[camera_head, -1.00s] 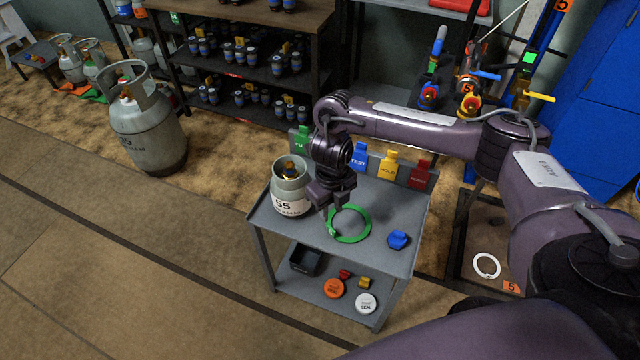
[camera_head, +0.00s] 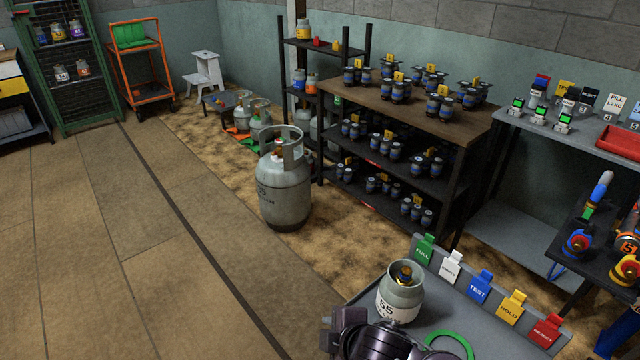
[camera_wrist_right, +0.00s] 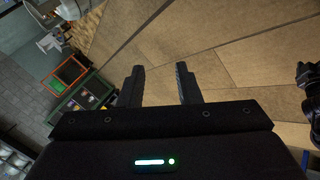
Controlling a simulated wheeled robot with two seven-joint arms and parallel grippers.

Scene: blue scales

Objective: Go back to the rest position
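My right gripper (camera_wrist_right: 160,86) is open in the right wrist view, with nothing between its fingers and the tan floor beyond them. A dark purple part of my arm shows at the bottom of the head view, in front of the grey cart (camera_head: 455,305). A small grey gas cylinder (camera_head: 399,295) stands upright on that cart. A green ring (camera_head: 452,338) lies on the cart to its right, partly cut off by the frame. My left gripper is not in the head view; a dark part at the right edge of the wrist view is unclear.
Coloured tags, including a blue one (camera_head: 480,287), line the cart's back edge. A large cylinder (camera_head: 284,185) stands on the floor behind. A dark shelf (camera_head: 460,135) holds several small canisters. The floor (camera_head: 100,240) at left is clear.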

